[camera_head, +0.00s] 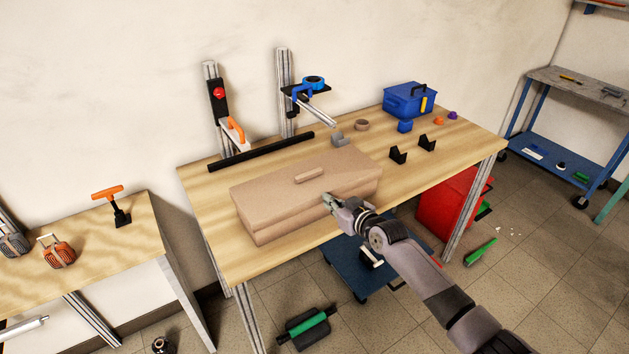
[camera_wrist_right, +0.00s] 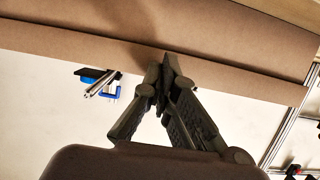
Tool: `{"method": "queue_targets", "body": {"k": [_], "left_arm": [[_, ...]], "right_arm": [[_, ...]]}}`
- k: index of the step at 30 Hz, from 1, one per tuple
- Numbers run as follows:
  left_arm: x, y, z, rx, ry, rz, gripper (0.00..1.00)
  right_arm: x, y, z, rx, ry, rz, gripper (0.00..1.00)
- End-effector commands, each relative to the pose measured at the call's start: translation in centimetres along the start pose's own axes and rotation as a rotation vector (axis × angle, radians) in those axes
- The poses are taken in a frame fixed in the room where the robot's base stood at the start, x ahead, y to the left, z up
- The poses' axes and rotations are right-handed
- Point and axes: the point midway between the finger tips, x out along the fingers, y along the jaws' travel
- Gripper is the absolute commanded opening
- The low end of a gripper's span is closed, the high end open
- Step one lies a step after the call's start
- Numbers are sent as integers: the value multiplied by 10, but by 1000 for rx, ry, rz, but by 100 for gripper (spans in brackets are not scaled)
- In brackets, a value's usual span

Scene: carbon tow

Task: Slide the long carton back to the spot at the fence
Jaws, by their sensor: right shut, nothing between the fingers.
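The long brown carton (camera_head: 285,205) lies on the wooden table, with a small raised strip on its top. Its far long side is apart from the black fence bar (camera_head: 262,151), with bare wood between them at the left end. My right gripper (camera_head: 327,198) is shut and empty at the carton's near side, right of its middle. In the right wrist view the closed fingertips (camera_wrist_right: 168,62) are at the carton's brown face (camera_wrist_right: 230,50); whether they touch it I cannot tell. My left gripper is not in view.
Behind the carton stand a post with a red button (camera_head: 218,93) and a post with a blue clamp (camera_head: 300,93). A grey block (camera_head: 338,139), black brackets (camera_head: 398,154) and a blue toolbox (camera_head: 408,99) are at the right. A red bin (camera_head: 445,205) stands below the table.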

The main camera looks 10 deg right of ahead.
Motion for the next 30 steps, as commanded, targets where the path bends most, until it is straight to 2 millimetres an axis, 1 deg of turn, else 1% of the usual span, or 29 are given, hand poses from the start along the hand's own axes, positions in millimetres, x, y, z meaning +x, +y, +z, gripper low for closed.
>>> {"method": "queue_targets", "body": {"k": [1, 3, 16, 25, 30], "left_arm": [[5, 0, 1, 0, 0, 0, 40], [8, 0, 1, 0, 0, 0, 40], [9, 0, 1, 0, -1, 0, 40], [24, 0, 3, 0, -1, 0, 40], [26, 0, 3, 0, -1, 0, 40]], "right_arm": [[4, 0, 0, 0, 2, 0, 0], [8, 0, -1, 0, 2, 0, 0], [11, 0, -4, 0, 2, 0, 0], [26, 0, -6, -2, 1, 0, 0], [29, 0, -9, -1, 0, 0, 0]]}}
